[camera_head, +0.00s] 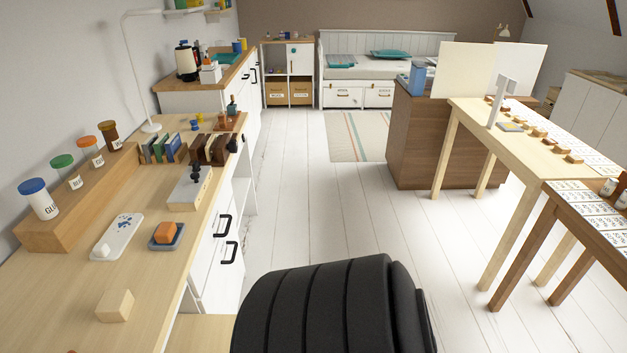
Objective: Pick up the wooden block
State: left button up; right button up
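A pale wooden block (115,305) sits on the light wood desk (60,292) at the lower left, near the desk's front edge. Its top and sides show and nothing covers it. The desk around it is bare for a short way. Neither of my grippers is in view.
Behind the block are a white tray (112,243) with a small white piece and a blue dish (153,242) holding an orange block (165,232). Lidded jars stand on a wooden riser (50,238).

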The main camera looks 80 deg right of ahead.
aim_at(115, 304)
jog(key=z, duration=1.2)
